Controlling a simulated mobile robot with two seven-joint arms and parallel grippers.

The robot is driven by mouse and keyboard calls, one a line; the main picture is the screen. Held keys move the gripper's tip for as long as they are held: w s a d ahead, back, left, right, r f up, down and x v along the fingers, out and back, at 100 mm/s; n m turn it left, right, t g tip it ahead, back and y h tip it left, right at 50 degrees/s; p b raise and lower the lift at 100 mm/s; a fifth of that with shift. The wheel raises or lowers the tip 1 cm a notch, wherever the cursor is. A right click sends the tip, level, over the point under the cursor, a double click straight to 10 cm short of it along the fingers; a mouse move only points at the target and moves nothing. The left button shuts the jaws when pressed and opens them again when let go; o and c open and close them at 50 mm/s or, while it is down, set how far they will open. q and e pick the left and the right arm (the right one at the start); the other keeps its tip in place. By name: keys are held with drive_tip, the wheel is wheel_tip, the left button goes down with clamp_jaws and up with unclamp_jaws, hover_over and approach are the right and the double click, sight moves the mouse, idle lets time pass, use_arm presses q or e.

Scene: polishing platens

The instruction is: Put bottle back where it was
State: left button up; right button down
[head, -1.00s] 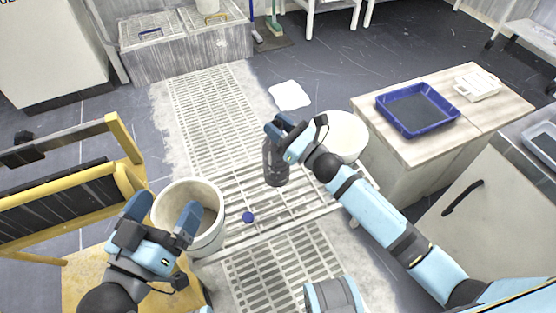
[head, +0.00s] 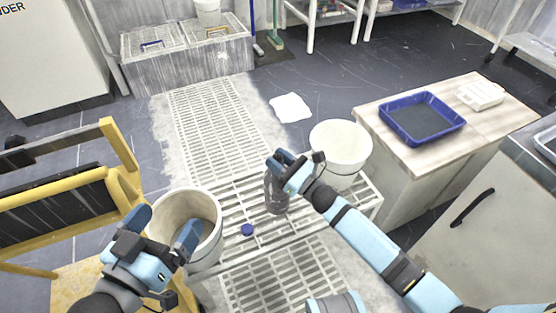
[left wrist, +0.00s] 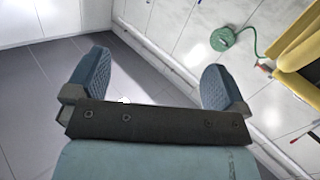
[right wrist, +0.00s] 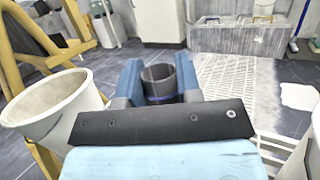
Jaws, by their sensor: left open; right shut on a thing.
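The bottle (head: 276,197) is dark, translucent and upright in the head view, over the slatted bench between two white buckets. My right gripper (head: 281,160) is shut on it near its top. In the right wrist view the bottle (right wrist: 158,80) shows an open round mouth between the fingers of the right gripper (right wrist: 150,85). I cannot tell whether its base touches the slats. A blue cap (head: 247,230) lies on the slats, left of and nearer than the bottle. My left gripper (head: 165,232) is open and empty by the left bucket; it also shows in the left wrist view (left wrist: 155,85).
The left bucket (head: 180,198) and the right bucket (head: 340,140) stand on the slatted bench (head: 235,190). A blue tray (head: 408,137) and a white box sit on the right-hand cabinet (head: 375,122). A yellow frame (head: 62,190) stands at left. A white patch (head: 290,107) lies on the floor.

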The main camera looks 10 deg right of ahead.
drive_tip(key=shift+f, duration=0.2)
drive_tip(key=c, duration=0.8)
unclamp_jaws()
use_arm(q)
drive_tip(key=shift+w+a+r, duration=0.1)
drive_tip(key=shift+w, duration=0.05)
use_arm(e)
drive_tip(key=shift+r, duration=0.1)
drive_tip(key=shift+r, duration=0.25)
use_arm(q)
drive_tip(key=shift+s+d+r+n+p, duration=0.1)
drive_tip(key=shift+s+r+n+p, duration=0.25)
drive_tip(key=shift+p, duration=0.3)
drive_tip(key=shift+s+d+r+n+p, duration=0.15)
drive_tip(key=shift+r+p, duration=0.25)
drive_tip(key=shift+p, duration=0.2)
use_arm(e)
drive_tip(key=v, duration=1.2)
drive_tip(key=shift+f, duration=0.1)
